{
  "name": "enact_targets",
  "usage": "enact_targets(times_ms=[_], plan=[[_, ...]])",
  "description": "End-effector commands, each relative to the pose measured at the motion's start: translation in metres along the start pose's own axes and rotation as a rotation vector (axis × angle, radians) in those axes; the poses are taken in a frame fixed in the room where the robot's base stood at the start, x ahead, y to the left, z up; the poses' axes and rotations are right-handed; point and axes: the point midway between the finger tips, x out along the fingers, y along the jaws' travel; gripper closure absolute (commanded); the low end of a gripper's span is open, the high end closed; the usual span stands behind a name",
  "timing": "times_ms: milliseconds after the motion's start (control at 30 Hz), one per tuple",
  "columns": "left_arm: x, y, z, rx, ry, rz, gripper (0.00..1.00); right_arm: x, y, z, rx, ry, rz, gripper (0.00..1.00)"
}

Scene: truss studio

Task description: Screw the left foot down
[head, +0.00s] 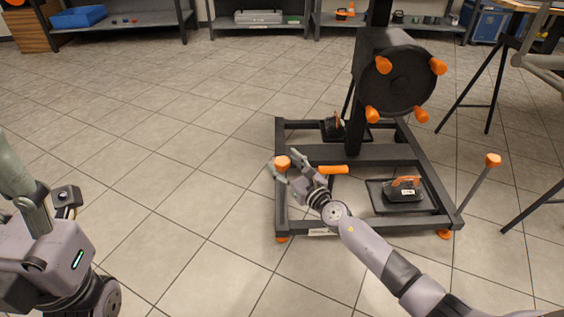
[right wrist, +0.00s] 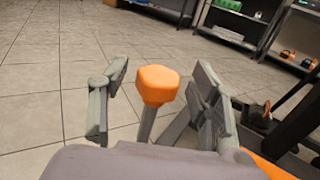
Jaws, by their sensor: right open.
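The left foot's orange knob (head: 283,162) tops a stem at the left side of the black base frame (head: 281,205). In the right wrist view the orange knob (right wrist: 158,85) sits on a grey stem between my fingers. My right gripper (head: 286,163) is open, with a finger on each side of the knob; gaps show on both sides in the right wrist view (right wrist: 160,95). An orange foot pad (head: 282,239) shows under the frame's near left corner. My left arm is at the left edge of the head view; its gripper fingers are not in view.
A second orange knob (head: 493,160) stands on a tilted stem at the frame's right. A black weight with an orange handle (head: 405,189) lies on the base. An orange bar (head: 333,169) is close to my right wrist. Tiled floor (head: 180,150) to the left is clear.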

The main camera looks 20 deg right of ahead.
Motion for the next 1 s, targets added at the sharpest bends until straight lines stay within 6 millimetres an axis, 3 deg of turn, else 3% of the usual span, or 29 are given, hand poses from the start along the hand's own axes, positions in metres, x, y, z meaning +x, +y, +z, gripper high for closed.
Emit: enact_targets(times_ms=[167, 467, 1000], plan=[[0.005, 0.001, -0.002, 0.002, 0.017, 0.009, 0.43, 0.014, 0.000, -0.001, 0.000, 0.001, 0.001, 0.43], [0.008, 0.000, -0.005, 0.002, 0.030, 0.004, 0.43, 0.016, 0.000, 0.000, 0.000, 0.001, 0.001, 0.43], [0.006, 0.000, -0.003, 0.002, 0.023, -0.001, 0.43, 0.016, 0.000, 0.000, 0.000, 0.001, 0.001, 0.79]])
